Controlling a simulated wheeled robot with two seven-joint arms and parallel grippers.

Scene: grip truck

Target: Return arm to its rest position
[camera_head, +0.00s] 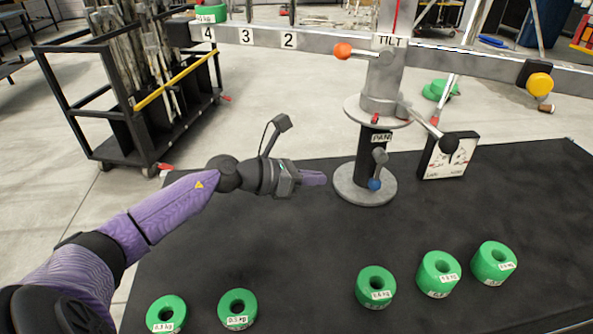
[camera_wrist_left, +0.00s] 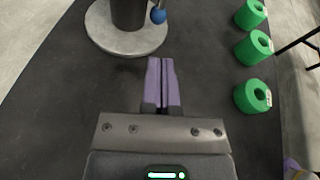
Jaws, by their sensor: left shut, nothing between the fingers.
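My left arm comes in from the left in the head view, sleeved in purple. Its left gripper (camera_head: 314,178) is over the black table, just left of the grey round base (camera_head: 364,186) of the pan-tilt stand. In the left wrist view the two purple fingers of the left gripper (camera_wrist_left: 161,82) lie together with nothing between them. They point toward the round base (camera_wrist_left: 128,40), apart from it. My right gripper is not in view.
Several green ring weights, including one (camera_head: 376,287) near the front, stand on the black table (camera_head: 290,230). A white dial box (camera_head: 448,155) stands right of the stand. A black cart (camera_head: 150,120) is behind left.

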